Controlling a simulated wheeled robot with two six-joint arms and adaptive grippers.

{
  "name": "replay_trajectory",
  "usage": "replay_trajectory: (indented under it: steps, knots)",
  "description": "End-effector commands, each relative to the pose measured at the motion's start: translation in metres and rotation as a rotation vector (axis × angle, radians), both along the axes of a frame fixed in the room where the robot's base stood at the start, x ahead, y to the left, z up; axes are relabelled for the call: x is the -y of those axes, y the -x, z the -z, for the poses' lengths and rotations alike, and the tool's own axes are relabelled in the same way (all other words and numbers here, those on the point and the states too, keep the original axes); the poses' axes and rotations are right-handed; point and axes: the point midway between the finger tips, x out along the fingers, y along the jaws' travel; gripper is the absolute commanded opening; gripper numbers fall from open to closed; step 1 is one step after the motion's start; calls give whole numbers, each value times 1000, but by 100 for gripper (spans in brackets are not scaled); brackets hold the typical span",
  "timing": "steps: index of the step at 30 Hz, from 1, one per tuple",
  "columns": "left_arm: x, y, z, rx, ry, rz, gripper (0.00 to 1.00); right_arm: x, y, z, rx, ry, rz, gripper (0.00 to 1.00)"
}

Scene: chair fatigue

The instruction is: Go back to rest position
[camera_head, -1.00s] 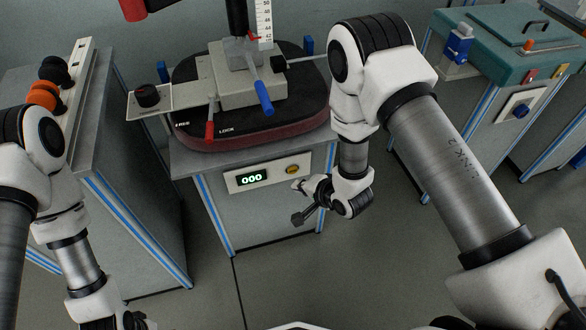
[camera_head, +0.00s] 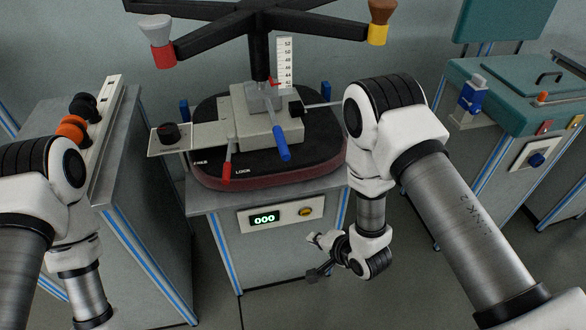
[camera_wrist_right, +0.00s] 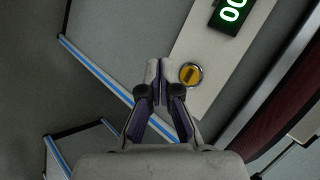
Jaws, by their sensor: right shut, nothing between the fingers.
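My right gripper (camera_head: 314,258) hangs in front of the middle cabinet (camera_head: 230,264), below its counter display (camera_head: 264,218). In the right wrist view its two fingertips (camera_wrist_right: 157,82) are together with nothing between them. Beyond them is the front panel with a yellow button (camera_wrist_right: 190,74) and the lit display (camera_wrist_right: 231,10). My left arm (camera_head: 60,210) comes in from the left, bent downward. Its gripper lies outside the picture.
A test stand (camera_head: 262,120) with red and blue levers sits on the middle cabinet, under a black chair base (camera_head: 240,22). A left cabinet (camera_head: 150,225) carries knobs. A teal machine (camera_head: 515,90) stands at right. Grey floor (camera_head: 400,285) lies between.

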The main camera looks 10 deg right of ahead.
Motion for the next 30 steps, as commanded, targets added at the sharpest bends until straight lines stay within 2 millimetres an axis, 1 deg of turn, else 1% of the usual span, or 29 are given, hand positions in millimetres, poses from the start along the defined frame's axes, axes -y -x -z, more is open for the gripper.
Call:
replay_trajectory:
  steps: [3,5,6,8,11,12,14,15,18,21,22,24,25,26,27,29,30]
  knots:
    - [0,0,0,0,0,0,76,0,0,0,0,0,0,0]
    - [0,0,0,0,0,0,76,2,3,4,-8,-1,6,0]
    - [0,0,0,0,0,0,76,7,7,8,-23,-5,19,0]
    - [0,0,0,0,0,0,76,17,24,17,-72,-1,52,0]
    - [0,0,0,0,0,0,76,44,73,39,-204,104,63,0]
    - [0,0,0,0,0,0,76,55,98,47,-266,183,22,0]
    - [0,0,0,0,0,0,76,69,137,55,-359,304,-77,0]
    - [0,0,0,0,0,0,76,76,159,58,-412,373,-153,0]
    - [0,0,0,0,0,0,76,88,204,59,-515,502,-356,0]
    - [0,0,0,0,0,0,76,94,235,56,-574,590,-566,0]
    - [0,0,0,0,0,0,76,95,242,56,-585,612,-631,0]
    - [0,0,0,0,0,0,76,96,250,56,-582,657,-780,0]
    - [0,0,0,0,0,0,76,96,251,56,-567,676,-846,0]
    - [0,1,-24,-2,0,0,76,96,250,31,-565,676,-840,0]
    - [0,1,-40,-2,0,0,76,96,250,15,-566,675,-836,0]
    - [0,-1,-59,1,0,0,76,96,250,-3,-564,675,-834,0]
    - [0,-1,-72,1,0,0,76,96,250,-15,-564,675,-834,0]
